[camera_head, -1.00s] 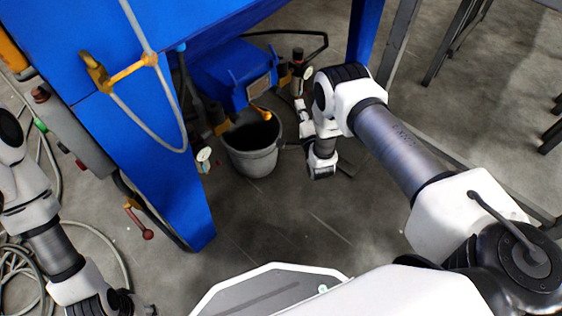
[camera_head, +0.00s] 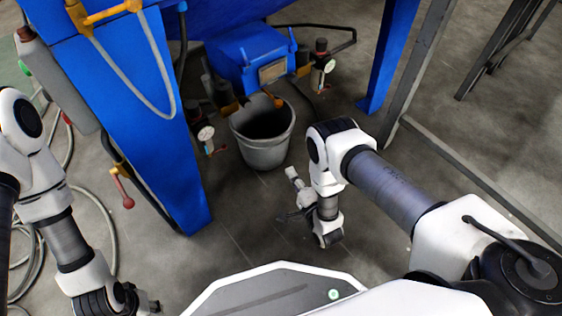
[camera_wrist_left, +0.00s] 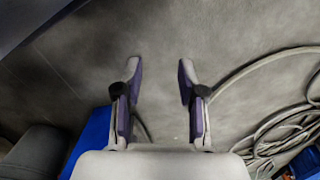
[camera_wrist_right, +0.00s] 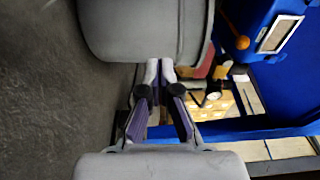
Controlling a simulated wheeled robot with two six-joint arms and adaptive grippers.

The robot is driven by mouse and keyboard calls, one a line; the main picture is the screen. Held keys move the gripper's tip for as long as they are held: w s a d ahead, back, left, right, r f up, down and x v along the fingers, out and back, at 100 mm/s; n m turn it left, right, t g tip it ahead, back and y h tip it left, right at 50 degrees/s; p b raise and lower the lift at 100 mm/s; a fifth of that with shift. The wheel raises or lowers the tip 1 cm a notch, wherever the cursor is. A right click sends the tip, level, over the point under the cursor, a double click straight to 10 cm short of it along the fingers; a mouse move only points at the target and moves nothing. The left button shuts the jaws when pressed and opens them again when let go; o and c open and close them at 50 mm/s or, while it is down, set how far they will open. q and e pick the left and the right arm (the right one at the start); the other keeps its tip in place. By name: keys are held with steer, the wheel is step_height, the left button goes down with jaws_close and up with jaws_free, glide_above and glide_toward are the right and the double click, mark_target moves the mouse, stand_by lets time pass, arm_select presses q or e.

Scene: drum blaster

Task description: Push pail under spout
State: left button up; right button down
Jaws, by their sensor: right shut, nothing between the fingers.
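The grey pail (camera_head: 262,152) stands upright on the floor before the blue machine. An orange piece (camera_head: 273,99), perhaps the spout or its lever, shows at the pail's back rim. I cannot tell whether the pail's opening is fully below the spout. My right gripper (camera_head: 293,175) is shut and empty, low in front of the pail to its right. In the right wrist view the pail (camera_wrist_right: 145,28) fills the top, and the fingertips (camera_wrist_right: 160,66) are close to its wall; contact is unclear. My left gripper (camera_wrist_left: 160,75) is open and empty over floor, away from the pail.
The blue machine leg (camera_head: 165,150) stands left of the pail, with a gauge (camera_head: 206,134) beside it. Another gauge and valve (camera_head: 322,68) are at the right. A grey floor beam (camera_head: 465,175) runs at right. Hoses (camera_wrist_left: 275,125) lie at left.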

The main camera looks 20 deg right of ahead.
mark_target(277, 150)
steer(key=w+b, duration=0.1)
steer(key=w, duration=0.1)
steer(key=w+b, duration=0.1)
steer(key=w, duration=0.1)
steer(key=w+a+b, duration=0.1)
steer(key=w+b, duration=0.1)
steer(key=shift+w+f, duration=0.2)
steer(key=shift+w, duration=0.2)
steer(key=shift+w+a+r, duration=0.1)
steer(key=shift+w+r, duration=0.1)
steer(key=shift+w, duration=0.35)
arm_select(q)
steer(key=f, duration=0.1)
steer(key=w+f, duration=0.1)
steer(key=f, duration=0.3)
steer(key=shift+w+a+f, duration=0.1)
steer(key=shift+w+f, duration=0.05)
steer(key=shift+w, duration=0.1)
